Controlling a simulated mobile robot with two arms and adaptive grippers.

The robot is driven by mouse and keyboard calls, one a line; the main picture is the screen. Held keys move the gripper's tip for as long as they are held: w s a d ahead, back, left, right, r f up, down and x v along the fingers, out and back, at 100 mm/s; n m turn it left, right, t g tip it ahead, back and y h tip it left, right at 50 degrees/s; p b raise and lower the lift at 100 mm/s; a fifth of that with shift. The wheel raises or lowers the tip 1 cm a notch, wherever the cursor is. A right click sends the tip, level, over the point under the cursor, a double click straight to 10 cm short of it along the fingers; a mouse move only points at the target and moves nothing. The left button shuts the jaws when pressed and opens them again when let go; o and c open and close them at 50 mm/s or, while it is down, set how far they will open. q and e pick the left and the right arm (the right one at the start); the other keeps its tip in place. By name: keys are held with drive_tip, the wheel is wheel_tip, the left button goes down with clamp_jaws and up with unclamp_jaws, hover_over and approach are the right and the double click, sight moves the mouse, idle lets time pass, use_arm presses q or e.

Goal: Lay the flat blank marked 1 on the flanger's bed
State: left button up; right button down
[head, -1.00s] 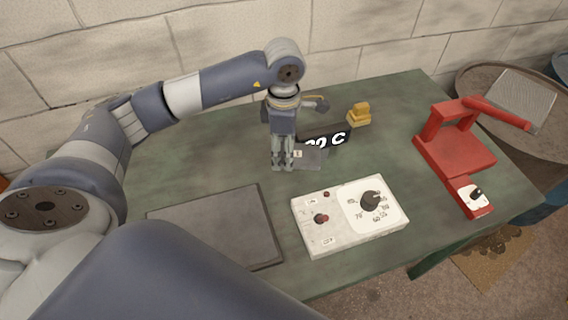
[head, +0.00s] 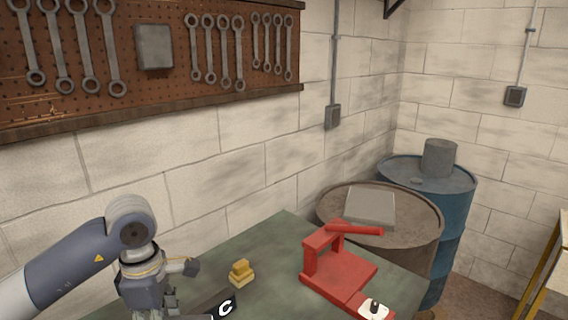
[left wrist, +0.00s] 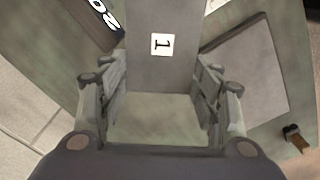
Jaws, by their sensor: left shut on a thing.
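The flat grey blank marked 1 (left wrist: 160,75) is between the fingers of my left gripper (left wrist: 160,88) in the left wrist view, its label facing the camera. The gripper is shut on it. In the head view my left gripper (head: 150,312) is low at the left, its fingertips cut by the bottom edge, and I cannot make out the blank there. A red machine with a lever, which looks like the flanger (head: 340,272), stands on the bench to the right, apart from the gripper. Its flat bed is bare. My right gripper is out of view.
A yellow block (head: 242,273) and a black sign (head: 224,308) lie between gripper and red machine on the green bench (head: 285,235). A dark flat plate (left wrist: 250,70) shows in the left wrist view. Brown (head: 410,245) and blue (head: 455,215) drums stand behind.

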use_arm(q)
drive_tip(key=s+d+f+m, duration=0.2)
drive_tip(key=s+m, duration=0.2)
drive_tip(key=m, duration=0.6)
drive_tip(key=s+d+f+m, duration=0.1)
drive_tip(key=s+d+m, duration=0.2)
drive_tip(key=m, duration=0.6)
drive_tip(key=shift+s+f+m, duration=0.35)
drive_tip(key=shift+s+m, duration=0.05)
drive_tip(key=shift+s, duration=0.7)
drive_tip(key=shift+d, duration=0.1)
